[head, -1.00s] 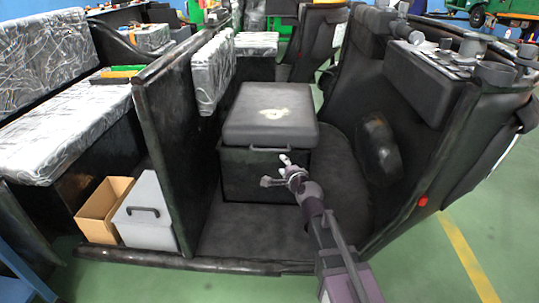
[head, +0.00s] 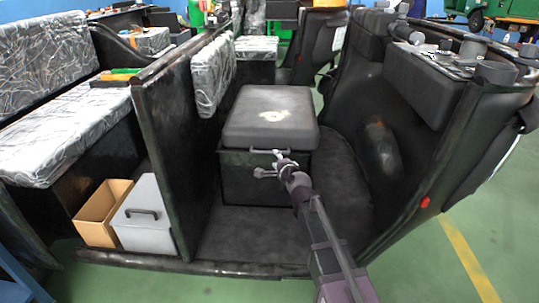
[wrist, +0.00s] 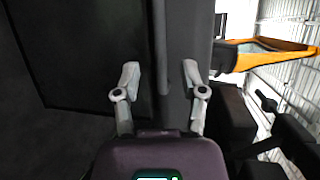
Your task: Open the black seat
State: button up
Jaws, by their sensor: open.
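The black seat (head: 270,115) is a padded lid on a black box (head: 250,178) inside the rickshaw, and its lid is down. A grey bar handle (head: 262,151) runs along the front edge under the lid. My gripper (head: 270,164) is open just in front of this handle, toward its right half. In the wrist view the two fingers of my gripper (wrist: 163,82) stand apart on either side of the handle (wrist: 162,80). I cannot tell whether they touch it.
A dark partition wall (head: 163,150) stands left of the seat, with a cardboard box (head: 100,212) and a grey case (head: 145,215) beyond it. The black front panel (head: 400,130) rises on the right. The cabin floor (head: 245,235) before the seat is clear.

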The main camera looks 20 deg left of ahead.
aim_at(270, 153)
jog(key=shift+b+x, duration=0.55)
jog(key=shift+x, duration=2.95)
grip_shut()
